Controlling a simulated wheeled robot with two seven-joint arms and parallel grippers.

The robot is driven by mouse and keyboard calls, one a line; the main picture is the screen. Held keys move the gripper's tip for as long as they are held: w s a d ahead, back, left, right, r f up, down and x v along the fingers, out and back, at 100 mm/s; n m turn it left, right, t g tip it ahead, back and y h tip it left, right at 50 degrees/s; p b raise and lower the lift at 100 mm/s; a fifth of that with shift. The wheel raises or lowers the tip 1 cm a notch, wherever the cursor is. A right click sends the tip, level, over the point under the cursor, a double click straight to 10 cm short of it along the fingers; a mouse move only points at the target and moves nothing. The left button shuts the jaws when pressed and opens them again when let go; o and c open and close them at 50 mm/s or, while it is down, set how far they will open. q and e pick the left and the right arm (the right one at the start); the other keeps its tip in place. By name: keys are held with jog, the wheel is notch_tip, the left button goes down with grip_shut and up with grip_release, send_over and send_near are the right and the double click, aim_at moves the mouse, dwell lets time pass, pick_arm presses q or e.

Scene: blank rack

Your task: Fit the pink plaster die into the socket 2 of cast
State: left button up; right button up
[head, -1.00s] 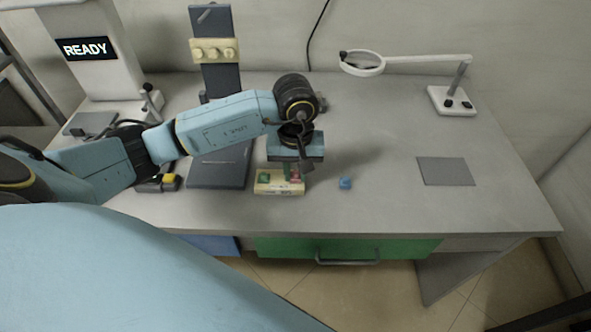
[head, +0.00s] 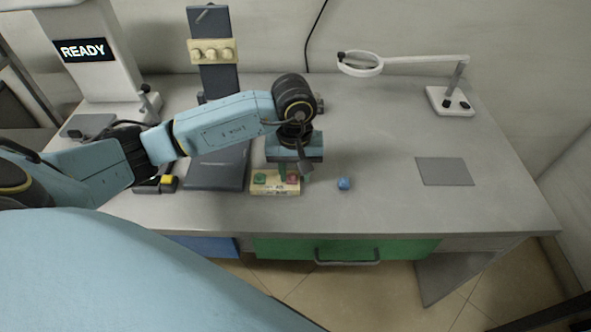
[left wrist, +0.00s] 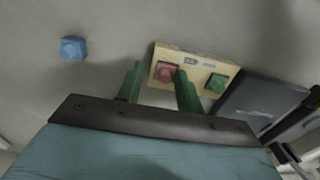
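The pink plaster die (head: 293,178) sits in the right-hand part of the cream cast (head: 265,189); in the left wrist view the die (left wrist: 166,71) shows in the cast (left wrist: 229,67), with a green die (left wrist: 216,83) beside it. That green die (head: 260,178) is at the cast's left in the head view. My left gripper (head: 294,175) is open, its green fingers on either side of the pink die; in the left wrist view the gripper (left wrist: 159,68) shows a gap between the left finger and the die. Contact with the right finger is unclear. My right gripper is not in view.
A blue piece (head: 344,184) lies on the table right of the cast. A dark stand (head: 218,168) with a cream rack (head: 212,51) is close left of the cast. A magnifier lamp (head: 450,101) and grey mat (head: 444,171) are farther right, with clear table between.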

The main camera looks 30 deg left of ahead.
aim_at(294, 175)
pick_arm(q)
jog(key=shift+s+a+f+p, duration=0.15)
jog(key=shift+s+f+p, duration=0.05)
jog(key=shift+s+p, duration=0.1)
notch_tip(294, 175, up, 13)
jog(key=p, duration=0.1)
jog(key=shift+w+p, duration=0.25)
jog(key=shift+p, duration=0.1)
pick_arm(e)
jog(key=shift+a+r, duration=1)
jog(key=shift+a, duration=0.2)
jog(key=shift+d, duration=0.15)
